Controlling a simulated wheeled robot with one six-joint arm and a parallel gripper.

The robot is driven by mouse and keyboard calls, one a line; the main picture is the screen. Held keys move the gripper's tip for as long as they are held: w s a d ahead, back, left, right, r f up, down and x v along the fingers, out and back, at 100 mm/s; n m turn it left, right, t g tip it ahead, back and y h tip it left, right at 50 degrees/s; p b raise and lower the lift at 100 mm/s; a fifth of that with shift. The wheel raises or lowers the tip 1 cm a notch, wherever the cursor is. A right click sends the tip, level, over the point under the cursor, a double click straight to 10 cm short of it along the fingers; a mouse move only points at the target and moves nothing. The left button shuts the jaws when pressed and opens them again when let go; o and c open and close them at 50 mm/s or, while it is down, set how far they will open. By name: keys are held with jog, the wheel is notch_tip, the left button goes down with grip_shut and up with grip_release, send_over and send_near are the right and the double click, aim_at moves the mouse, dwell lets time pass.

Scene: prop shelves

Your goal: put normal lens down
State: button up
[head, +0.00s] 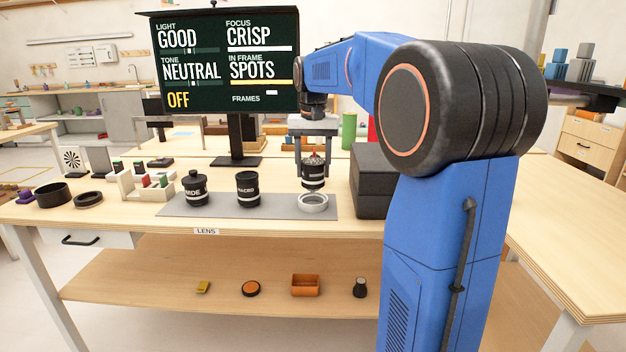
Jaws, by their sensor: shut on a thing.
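My gripper (313,163) points down at the back right of the grey mat (274,210). It is shut on a black lens (313,182) with a white label band, too small to read. The lens is upright and sits just above or behind a white ring (313,203) on the mat; I cannot tell whether it touches anything. The wide lens (195,190) and the macro lens (248,191) stand upright on the mat to the left.
A dark box (372,180) stands right of the mat, close to my arm. The monitor (226,60) on its stand rises behind. A white rack (145,184) and black rings (53,194) are at left. The lower shelf (200,265) holds small items.

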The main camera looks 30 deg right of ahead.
aim_at(313, 181)
jog(key=shift+f, duration=1.75)
jog(key=shift+f, duration=0.65)
jog(key=o, duration=1.5)
jog(key=shift+r, duration=0.1)
jog(key=r, duration=1.3)
jog(key=shift+s+a, duration=0.25)
jog(key=shift+s, duration=0.1)
